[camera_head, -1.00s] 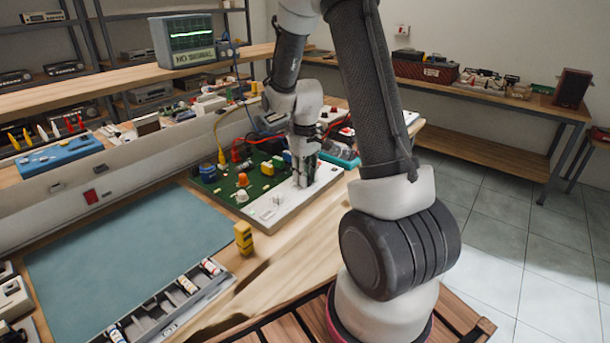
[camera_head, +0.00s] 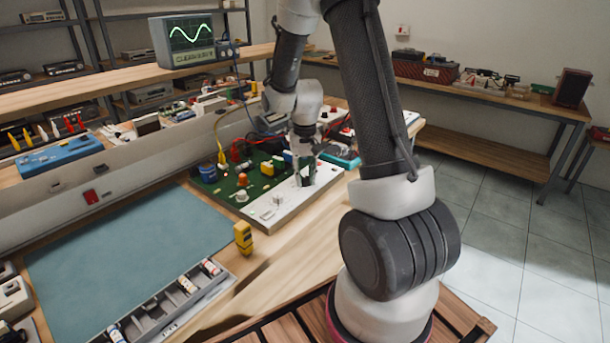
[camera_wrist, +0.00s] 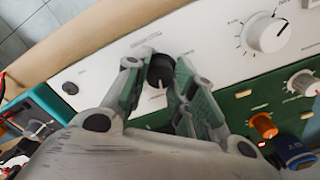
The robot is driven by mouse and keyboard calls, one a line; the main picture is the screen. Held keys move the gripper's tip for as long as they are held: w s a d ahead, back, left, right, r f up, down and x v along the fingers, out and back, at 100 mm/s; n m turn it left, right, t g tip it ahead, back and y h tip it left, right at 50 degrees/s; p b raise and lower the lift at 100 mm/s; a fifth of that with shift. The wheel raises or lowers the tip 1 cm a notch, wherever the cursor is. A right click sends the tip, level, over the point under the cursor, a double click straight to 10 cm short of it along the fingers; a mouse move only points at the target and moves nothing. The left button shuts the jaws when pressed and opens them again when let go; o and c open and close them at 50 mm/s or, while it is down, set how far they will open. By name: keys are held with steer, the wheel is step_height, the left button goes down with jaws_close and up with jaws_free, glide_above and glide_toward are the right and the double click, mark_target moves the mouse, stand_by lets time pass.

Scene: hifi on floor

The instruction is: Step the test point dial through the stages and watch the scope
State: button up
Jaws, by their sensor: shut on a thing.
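The scope (camera_head: 188,38) stands on the shelf above the bench and shows a green sine-like wave; the label strip under its screen is too small to read. My gripper (camera_head: 303,182) points down at the white panel (camera_head: 262,212) in front of the green circuit board (camera_head: 232,186). In the wrist view my gripper (camera_wrist: 160,85) is shut on the black test point dial (camera_wrist: 161,70), with a finger on each side. The dial's pointer mark faces down in that view. A larger white knob (camera_wrist: 268,33) sits on the same panel, apart from my fingers.
A yellow device (camera_head: 243,237) stands at the panel's near left corner. A teal mat (camera_head: 120,255) lies clear at the left, with a parts tray (camera_head: 170,300) in front. Red and yellow leads run behind the board. A teal-cased meter (camera_head: 343,158) lies right of my gripper.

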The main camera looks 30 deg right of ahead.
mark_target(305, 178)
stand_by(0.3)
steer(key=o, duration=1.1)
steer(key=shift+c, duration=0.2)
step_height(305, 178, up, 12)
steer(key=s+a+r+n+t, duration=0.2)
steer(key=s+r, duration=0.3)
steer(key=s, duration=0.7)
steer(key=s+a+r+n+t, duration=0.2)
steer(key=s+r, duration=0.4)
steer(key=s, duration=0.5)
steer(key=shift+s+a+r, duration=0.3)
steer(key=shift+s+a, duration=0.05)
steer(key=shift+a, duration=0.2)
